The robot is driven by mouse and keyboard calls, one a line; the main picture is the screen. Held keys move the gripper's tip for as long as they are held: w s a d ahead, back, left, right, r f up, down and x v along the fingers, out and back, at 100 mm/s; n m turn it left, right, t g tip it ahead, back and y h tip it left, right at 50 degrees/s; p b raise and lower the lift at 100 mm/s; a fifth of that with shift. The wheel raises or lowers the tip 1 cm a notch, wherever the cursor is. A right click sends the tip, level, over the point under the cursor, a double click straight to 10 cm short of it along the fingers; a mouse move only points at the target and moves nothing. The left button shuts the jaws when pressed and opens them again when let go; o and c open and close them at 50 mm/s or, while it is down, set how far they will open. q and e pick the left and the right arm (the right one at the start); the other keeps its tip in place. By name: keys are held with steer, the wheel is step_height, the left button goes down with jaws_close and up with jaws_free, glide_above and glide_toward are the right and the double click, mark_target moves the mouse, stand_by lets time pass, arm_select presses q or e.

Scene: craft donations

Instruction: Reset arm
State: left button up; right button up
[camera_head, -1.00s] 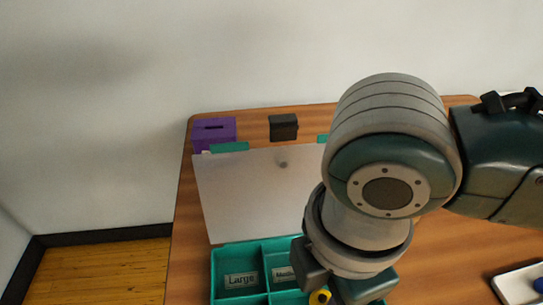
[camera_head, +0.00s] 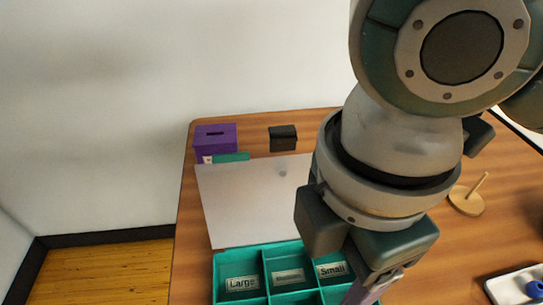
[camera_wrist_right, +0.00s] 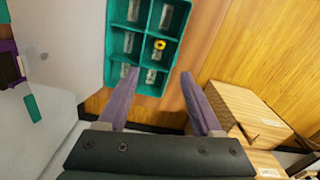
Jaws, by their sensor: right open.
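My right arm reaches in from the right in the head view. Its gripper (camera_head: 372,290) is above the right part of the teal sorting box (camera_head: 262,250). In the right wrist view the two purple-grey fingers of this gripper (camera_wrist_right: 159,74) are spread apart with nothing between them. The teal box (camera_wrist_right: 112,45) lies beyond the fingertips, and a small yellow ring-like piece (camera_wrist_right: 159,44) sits in one compartment. Labels reading Large and Small show in the head view; the one between is too blurred to read. My left gripper is not in view.
The box's white lid (camera_head: 250,200) stands open behind it. A purple slotted box (camera_head: 215,138) and a black box (camera_head: 283,138) are at the back. A wooden peg stand (camera_head: 465,203) and a white tray (camera_head: 495,292) with a blue piece (camera_head: 535,288) are right.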

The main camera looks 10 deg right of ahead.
step_height(320, 180, up, 2)
